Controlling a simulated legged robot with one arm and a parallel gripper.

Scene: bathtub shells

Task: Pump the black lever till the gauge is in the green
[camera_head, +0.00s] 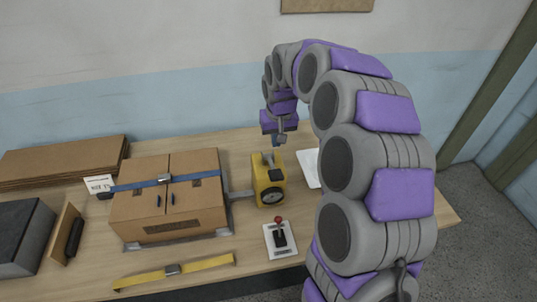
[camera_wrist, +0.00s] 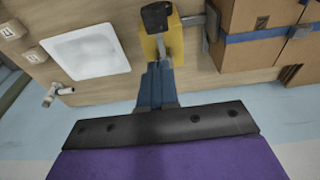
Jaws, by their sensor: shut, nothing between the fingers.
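A yellow pump box (camera_head: 262,172) stands on the wooden table, with a round dark gauge (camera_head: 272,197) on its front face. The needle and any green zone are too small to read. The black lever end (camera_head: 276,175) sits at the top of the box, and it also shows in the wrist view (camera_wrist: 156,17). My gripper (camera_head: 281,138) hangs above and behind the box, pointing down, apart from the lever. In the wrist view my gripper's blue fingers (camera_wrist: 156,72) are together and empty, in front of part of the yellow box (camera_wrist: 172,42).
A strapped cardboard box (camera_head: 168,195) stands left of the pump, joined by a grey bar. A red-knobbed joystick panel (camera_head: 280,240) lies in front. A yellow strap (camera_head: 175,270) lies front left. A white tray (camera_wrist: 87,52) lies beside the pump. Flat cardboard (camera_head: 62,160) is stacked back left.

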